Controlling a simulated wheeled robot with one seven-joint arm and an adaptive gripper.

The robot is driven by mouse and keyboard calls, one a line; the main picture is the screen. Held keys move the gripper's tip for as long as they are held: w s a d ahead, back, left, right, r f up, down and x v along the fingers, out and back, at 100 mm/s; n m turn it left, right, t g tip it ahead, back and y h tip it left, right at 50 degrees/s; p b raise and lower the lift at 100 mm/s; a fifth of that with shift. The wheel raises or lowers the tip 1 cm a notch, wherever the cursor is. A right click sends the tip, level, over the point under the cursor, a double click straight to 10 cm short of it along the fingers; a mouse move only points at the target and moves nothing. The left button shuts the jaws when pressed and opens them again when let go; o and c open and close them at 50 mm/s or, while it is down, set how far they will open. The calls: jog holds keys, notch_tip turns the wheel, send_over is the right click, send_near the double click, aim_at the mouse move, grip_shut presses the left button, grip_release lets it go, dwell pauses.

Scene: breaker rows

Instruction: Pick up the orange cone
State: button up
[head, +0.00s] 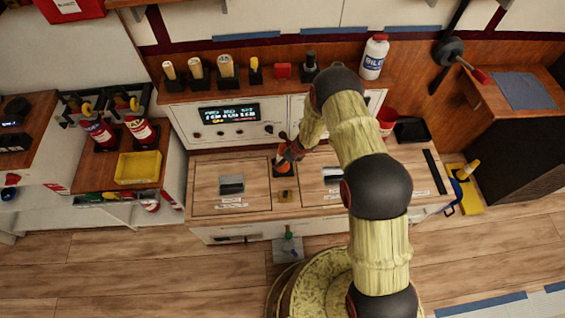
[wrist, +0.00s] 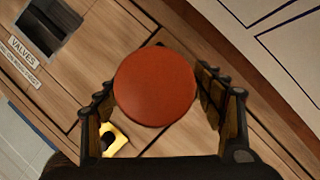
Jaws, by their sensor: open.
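The orange cone (head: 284,168) shows as a small orange shape on the wooden counter, just under my gripper (head: 289,157), which partly hides it. In the wrist view a round orange-red face (wrist: 155,87), seemingly the cone from above, lies between the two fingers of my gripper (wrist: 157,100). The fingers are open, one on each side of it. A gap shows at its left; the gap at its right is narrower. Its sides and lower part are hidden, so I cannot tell its height.
A yellow fitting with a dark hole (wrist: 113,138) lies near the left finger. A recessed handle (head: 231,185) is left of the cone. Behind stands a panel with a lit display (head: 229,113). A yellow tray (head: 138,167) is further left. A red cup (head: 386,121) stands right of my arm.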

jog(key=shift+w+a+f, duration=0.15)
jog(key=shift+w+f, duration=0.05)
jog(key=shift+f, duration=0.25)
jog(key=shift+c, duration=0.5)
jog(key=c, duration=1.4)
jog(key=shift+r, duration=0.15)
